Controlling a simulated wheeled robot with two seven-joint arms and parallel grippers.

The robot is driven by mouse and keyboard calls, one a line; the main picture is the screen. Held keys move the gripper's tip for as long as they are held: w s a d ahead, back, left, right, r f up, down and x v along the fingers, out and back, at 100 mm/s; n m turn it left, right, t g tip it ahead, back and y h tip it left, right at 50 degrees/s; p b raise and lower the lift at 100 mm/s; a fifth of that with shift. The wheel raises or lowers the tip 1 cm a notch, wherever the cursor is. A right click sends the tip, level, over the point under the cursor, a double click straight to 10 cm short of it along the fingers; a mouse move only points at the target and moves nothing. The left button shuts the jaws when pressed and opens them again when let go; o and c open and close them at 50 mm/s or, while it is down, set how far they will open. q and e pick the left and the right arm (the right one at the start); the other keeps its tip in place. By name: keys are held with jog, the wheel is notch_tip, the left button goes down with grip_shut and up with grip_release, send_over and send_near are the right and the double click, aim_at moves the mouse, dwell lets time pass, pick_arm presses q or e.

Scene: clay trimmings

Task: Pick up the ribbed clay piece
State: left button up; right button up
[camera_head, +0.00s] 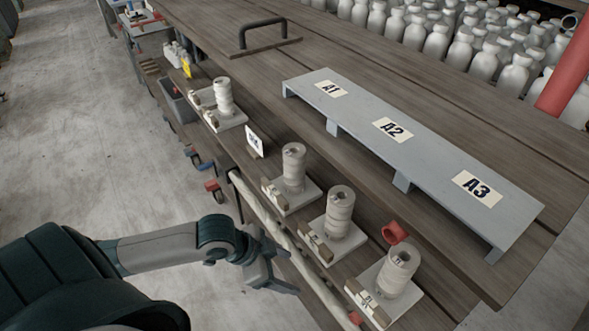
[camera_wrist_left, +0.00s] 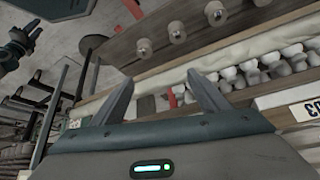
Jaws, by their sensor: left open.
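Several pale ribbed clay pieces stand upright in a row on square slabs along the bench edge. One is far back (camera_head: 223,97), one is in the middle (camera_head: 293,166), one is nearer (camera_head: 339,213) and one is nearest (camera_head: 399,270). I cannot tell which one the task means. My left gripper (camera_head: 284,270) is open and empty, beside the bench edge and apart from the pieces. In the left wrist view its spread fingers (camera_wrist_left: 161,78) have nothing between them. Small round pieces (camera_wrist_left: 143,47) show beyond them there. My right gripper is not identifiable.
A raised grey shelf (camera_head: 365,109) marked A1, A2 and A3 stands on the wooden bench (camera_head: 240,60). A red ring-shaped item (camera_head: 394,232) lies near the nearest piece. A small white sign (camera_head: 255,140) stands in the row. Many white bottles (camera_head: 461,46) stand behind.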

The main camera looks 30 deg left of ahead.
aim_at(294, 170)
pick_arm(q)
jog(key=w+a+r+n, duration=0.1)
jog(key=w+a+r, duration=0.2)
jog(key=a+r, duration=0.5)
jog(key=w+a+r+n+y, duration=0.1)
jog(key=w+a+r, duration=0.3)
jog(key=a+r, duration=0.4)
jog(key=a, duration=0.3)
jog(key=shift+a+t, duration=0.25)
jog(key=shift+t, duration=0.05)
jog(key=shift+w+d+r, duration=0.1)
jog(key=shift+w, duration=0.1)
jog(key=w+d+p, duration=0.1)
jog(key=w, duration=0.1)
jog(key=w+d+p, duration=0.2)
jog(key=w, duration=0.1)
jog(key=w+d+p, duration=0.1)
jog(key=w+d, duration=0.1)
jog(key=w, duration=0.1)
jog(key=shift+d+r, duration=0.1)
jog(key=shift+d, duration=0.1)
jog(key=shift+w+d+p, duration=0.35)
jog(key=shift+w+p, duration=0.05)
jog(key=shift+w, duration=0.2)
